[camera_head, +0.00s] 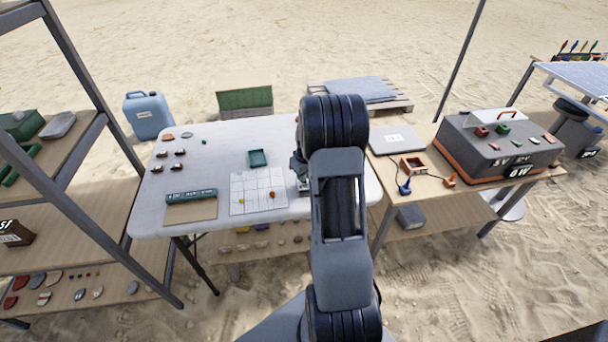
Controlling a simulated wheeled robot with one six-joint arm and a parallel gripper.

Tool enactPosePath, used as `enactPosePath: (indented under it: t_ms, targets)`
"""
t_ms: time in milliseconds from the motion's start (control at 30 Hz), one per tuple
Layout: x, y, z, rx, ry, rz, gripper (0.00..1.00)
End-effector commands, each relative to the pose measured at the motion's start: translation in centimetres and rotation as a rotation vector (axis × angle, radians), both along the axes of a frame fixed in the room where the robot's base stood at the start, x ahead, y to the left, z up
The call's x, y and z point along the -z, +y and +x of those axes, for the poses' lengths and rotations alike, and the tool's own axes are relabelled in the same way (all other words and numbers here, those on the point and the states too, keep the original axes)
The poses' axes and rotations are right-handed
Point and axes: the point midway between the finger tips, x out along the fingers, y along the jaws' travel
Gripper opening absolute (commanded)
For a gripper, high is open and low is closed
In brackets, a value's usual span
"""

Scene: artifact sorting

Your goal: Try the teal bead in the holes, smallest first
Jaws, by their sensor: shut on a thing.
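My gripper (302,181) is at the right part of the white table (150,220), mostly hidden behind my own arm. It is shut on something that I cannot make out. A dark teal bar (190,196) with pale marks lies at the table's front left; holes are too small to tell. A tiny green bead-like thing (204,141) lies at the back left; I cannot tell whether it is the teal bead. No other teal bead can be made out.
A teal tray (250,160) stands behind a white grid sheet (240,186) with a few small beads. A brown board (190,212) lies before the bar. Several small finds (179,153) lie at left. A wooden table (480,193) with a dark case (490,150) stands at right.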

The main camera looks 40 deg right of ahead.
Motion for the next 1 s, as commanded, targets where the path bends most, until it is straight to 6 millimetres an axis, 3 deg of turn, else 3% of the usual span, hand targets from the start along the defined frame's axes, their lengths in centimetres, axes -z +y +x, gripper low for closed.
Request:
enactPosePath:
  t_ms: [933,967,1000]
  targets:
    - [0.03,0.0,0.0,0.0,0.0,0.0,0.0]
    - [0.03,0.0,0.0,0.0,0.0,0.0,0.17]
    - [0.03,0.0,0.0,0.0,0.0,0.0,0.21]
